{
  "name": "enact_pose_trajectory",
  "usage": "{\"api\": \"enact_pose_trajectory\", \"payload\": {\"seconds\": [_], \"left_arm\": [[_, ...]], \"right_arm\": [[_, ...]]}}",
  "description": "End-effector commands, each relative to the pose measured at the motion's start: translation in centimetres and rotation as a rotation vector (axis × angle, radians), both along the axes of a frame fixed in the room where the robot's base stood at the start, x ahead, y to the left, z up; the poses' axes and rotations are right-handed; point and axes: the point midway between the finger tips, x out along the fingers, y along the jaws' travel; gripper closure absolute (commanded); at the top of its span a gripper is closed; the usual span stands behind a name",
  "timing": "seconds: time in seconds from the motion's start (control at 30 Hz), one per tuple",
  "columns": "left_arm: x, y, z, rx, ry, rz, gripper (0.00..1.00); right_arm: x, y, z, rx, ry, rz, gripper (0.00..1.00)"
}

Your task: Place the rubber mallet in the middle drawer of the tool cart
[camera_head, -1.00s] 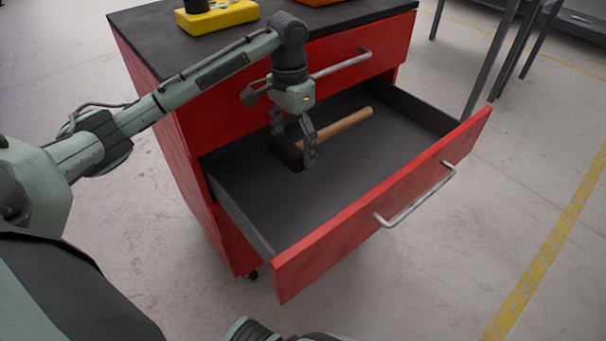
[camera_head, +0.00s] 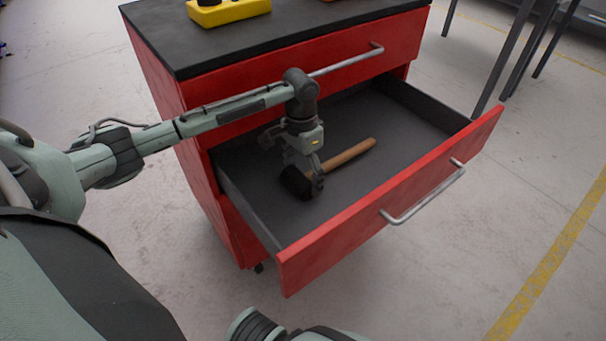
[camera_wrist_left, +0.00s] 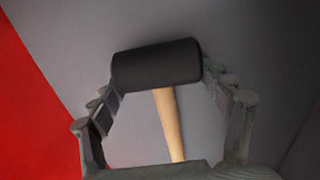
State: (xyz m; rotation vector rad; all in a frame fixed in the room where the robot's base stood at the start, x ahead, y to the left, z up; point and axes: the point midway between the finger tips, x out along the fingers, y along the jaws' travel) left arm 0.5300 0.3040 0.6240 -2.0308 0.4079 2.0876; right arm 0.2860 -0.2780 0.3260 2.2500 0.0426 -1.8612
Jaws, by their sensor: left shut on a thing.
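The rubber mallet, with a black head (camera_head: 295,183) and a wooden handle (camera_head: 351,152), is inside the open middle drawer (camera_head: 380,220) of the red tool cart. My left gripper (camera_head: 298,165) reaches down into this drawer and is shut on the mallet head. In the left wrist view, the fingers (camera_wrist_left: 170,105) are at both ends of the black head (camera_wrist_left: 157,65), and the handle (camera_wrist_left: 169,125) runs between them. The mallet is at or close to the drawer floor; whether it touches is hard to tell. My right gripper is not in view.
The cart's top drawer (camera_head: 345,47) is shut above the open one. A yellow object (camera_head: 230,12) sits on the black cart top (camera_head: 180,55). The drawer's right part is empty. Dark table legs (camera_head: 515,55) stand at the back right; the floor in front is clear.

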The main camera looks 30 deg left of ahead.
Motion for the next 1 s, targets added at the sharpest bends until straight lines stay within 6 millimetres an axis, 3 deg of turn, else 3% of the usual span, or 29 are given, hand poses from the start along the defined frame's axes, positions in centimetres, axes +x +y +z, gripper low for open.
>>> {"api": "enact_pose_trajectory", "payload": {"seconds": [0.17, 0.2, 0.33, 0.77, 1.0], "left_arm": [[0.1, 0.0, -0.2, -0.001, -0.002, 0.000, 0.75], [0.0, 0.0, -0.2, 0.000, 0.000, 0.000, 0.19], [0.0, 0.0, -0.2, 0.000, 0.000, 0.000, 0.03], [0.1, 0.0, 0.3, 0.000, -0.001, 0.001, 0.02], [0.3, 0.2, 4.5, -0.001, -0.005, 0.001, 0.02]], "right_arm": [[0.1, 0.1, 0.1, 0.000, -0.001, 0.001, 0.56], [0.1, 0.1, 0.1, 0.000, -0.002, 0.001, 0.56], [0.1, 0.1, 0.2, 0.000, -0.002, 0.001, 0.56], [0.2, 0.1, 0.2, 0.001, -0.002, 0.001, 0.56], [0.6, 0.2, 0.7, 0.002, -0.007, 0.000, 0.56]]}}
